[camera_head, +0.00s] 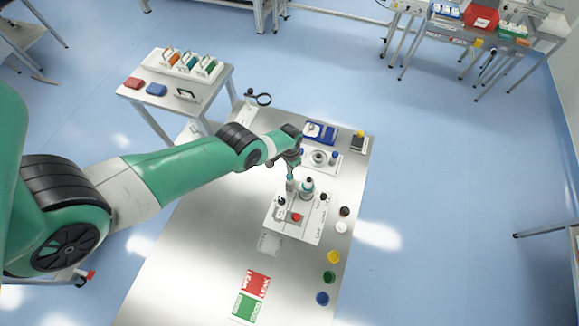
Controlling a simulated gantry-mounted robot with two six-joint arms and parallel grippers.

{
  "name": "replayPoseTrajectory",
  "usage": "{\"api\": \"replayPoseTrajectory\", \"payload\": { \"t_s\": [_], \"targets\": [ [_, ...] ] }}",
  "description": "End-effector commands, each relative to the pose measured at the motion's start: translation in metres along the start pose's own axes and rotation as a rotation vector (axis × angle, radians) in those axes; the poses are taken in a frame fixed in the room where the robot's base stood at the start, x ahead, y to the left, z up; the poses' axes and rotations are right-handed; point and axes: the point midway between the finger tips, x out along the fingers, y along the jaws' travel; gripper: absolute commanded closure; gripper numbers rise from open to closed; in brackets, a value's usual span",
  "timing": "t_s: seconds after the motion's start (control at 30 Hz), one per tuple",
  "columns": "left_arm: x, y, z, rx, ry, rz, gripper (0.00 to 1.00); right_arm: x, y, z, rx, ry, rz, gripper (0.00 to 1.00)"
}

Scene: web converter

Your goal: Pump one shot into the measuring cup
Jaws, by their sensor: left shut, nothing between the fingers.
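My green left arm reaches in from the left over the metal table. Its gripper (292,180) is shut and empty, pointing down at the back of a white station (308,233). A small bottle with a dark collar (307,187) stands upright on that station, just right of the gripper; whether they touch cannot be told. It may be the pump bottle. A small pale item (280,213) and a red button-like block (296,217) sit toward the station's front. I cannot clearly make out the measuring cup at this size. My right gripper is out of view.
The metal table (215,250) has bare room at its front left. Several coloured caps, including a yellow one (333,257), line its right side. Red (257,284) and green (246,307) cards lie in front. A blue case (320,133) and a white plate (329,169) are behind.

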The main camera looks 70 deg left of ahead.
Motion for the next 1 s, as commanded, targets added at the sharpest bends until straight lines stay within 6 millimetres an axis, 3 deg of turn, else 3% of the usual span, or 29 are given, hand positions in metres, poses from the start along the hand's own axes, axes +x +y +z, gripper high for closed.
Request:
{"api": "replayPoseTrajectory", "payload": {
  "t_s": [0.03, 0.33, 1.0],
  "targets": [
    [-0.014, 0.000, 0.000, 0.000, 0.000, 0.000, 1.00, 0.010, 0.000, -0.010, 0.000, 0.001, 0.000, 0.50],
    [-0.045, 0.000, 0.000, 0.000, -0.001, 0.000, 1.00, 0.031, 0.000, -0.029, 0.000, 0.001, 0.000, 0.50],
    [-0.045, 0.002, -0.001, 0.005, 0.000, 0.000, 1.00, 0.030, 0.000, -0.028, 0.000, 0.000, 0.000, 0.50]
  ]
}}
